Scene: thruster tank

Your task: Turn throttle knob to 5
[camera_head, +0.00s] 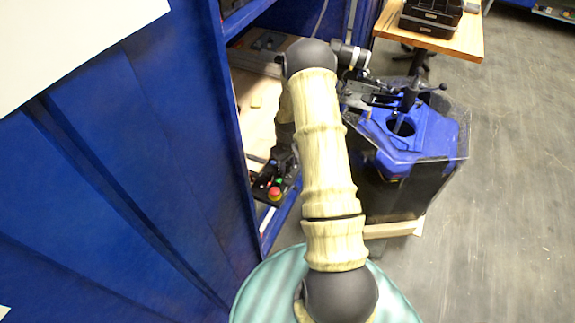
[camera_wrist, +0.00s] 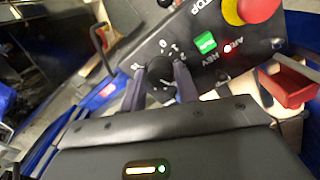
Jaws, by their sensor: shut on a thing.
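The black round throttle knob (camera_wrist: 161,70) sits on the black control panel (camera_wrist: 220,72) in the wrist view. White digits, among them 0, 1 and 2, are printed around its upper side. My gripper (camera_wrist: 159,78) is shut on the knob, with one dark finger on each side of it. The knob's pointer mark cannot be made out clearly. In the head view, the control panel (camera_head: 264,187) lies low beside the blue wall, and my arm hides most of the gripper and the knob.
A red stop button (camera_wrist: 257,9) with a yellow collar and a green button (camera_wrist: 205,43) are close by on the panel. A dark tank with a blue top (camera_head: 430,128) stands right of my arm. The floor at right is clear.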

